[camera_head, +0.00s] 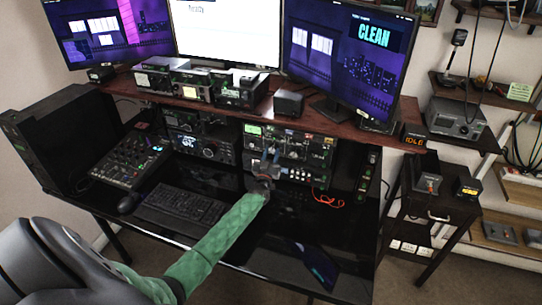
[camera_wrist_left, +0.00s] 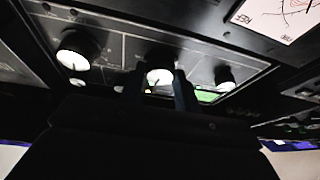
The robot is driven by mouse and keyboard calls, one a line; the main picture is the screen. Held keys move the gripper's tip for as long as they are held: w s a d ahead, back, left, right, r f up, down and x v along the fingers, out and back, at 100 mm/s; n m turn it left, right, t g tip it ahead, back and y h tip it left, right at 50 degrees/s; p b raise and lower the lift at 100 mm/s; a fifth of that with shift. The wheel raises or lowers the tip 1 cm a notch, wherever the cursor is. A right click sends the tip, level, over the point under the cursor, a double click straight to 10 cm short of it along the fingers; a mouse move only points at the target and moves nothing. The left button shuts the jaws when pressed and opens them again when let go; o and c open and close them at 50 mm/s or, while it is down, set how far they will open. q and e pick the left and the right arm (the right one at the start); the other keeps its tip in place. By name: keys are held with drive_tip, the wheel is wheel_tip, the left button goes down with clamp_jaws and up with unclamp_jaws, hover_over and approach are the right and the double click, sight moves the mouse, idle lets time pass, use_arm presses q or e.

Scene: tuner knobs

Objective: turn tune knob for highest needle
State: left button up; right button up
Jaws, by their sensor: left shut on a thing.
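The tuner panel (camera_wrist_left: 120,50) fills the top of the left wrist view, with three round knobs with pale faces in a row. The middle knob (camera_wrist_left: 159,76) sits between the fingers of my left gripper (camera_wrist_left: 160,90), which is shut on it. The left knob (camera_wrist_left: 75,52) and the right knob (camera_wrist_left: 225,78) stand free. Part of a pale meter face (camera_wrist_left: 275,15) with dark and red lines shows at the top right; its needle reading cannot be told. In the head view my left gripper (camera_head: 265,172) reaches the equipment stack (camera_head: 300,148) under the shelf and hides part of its front.
A keyboard (camera_head: 185,207), a mouse (camera_head: 129,203) and a mixer (camera_head: 131,160) lie on the black desk left of my arm. A red cable (camera_head: 328,200) lies right of the gripper. The shelf (camera_head: 340,118) overhangs the equipment. Bare desk lies at the front right.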

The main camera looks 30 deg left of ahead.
use_arm(q)
drive_tip(key=shift+n+y, duration=0.3)
drive_tip(key=shift+n, duration=0.2)
use_arm(e)
drive_tip(key=shift+w+r, duration=0.1)
drive_tip(key=shift+w, duration=0.05)
use_arm(q)
drive_tip(key=o, duration=1)
use_arm(e)
drive_tip(key=shift+s+d, duration=0.1)
drive_tip(key=shift+s, duration=0.3)
drive_tip(key=shift+f, duration=0.2)
use_arm(q)
drive_tip(key=shift+s+d+f, duration=0.1)
drive_tip(key=shift+s+f, duration=0.15)
drive_tip(key=b+v, duration=0.3)
drive_tip(key=v, duration=0.4)
drive_tip(key=shift+s+r, duration=0.1)
drive_tip(key=shift+r, duration=0.05)
use_arm(e)
drive_tip(key=w+a+r, duration=0.2)
drive_tip(key=w+r, duration=0.1)
drive_tip(key=w, duration=0.2)
drive_tip(key=shift+a+r, duration=0.15)
drive_tip(key=shift+r, duration=0.15)
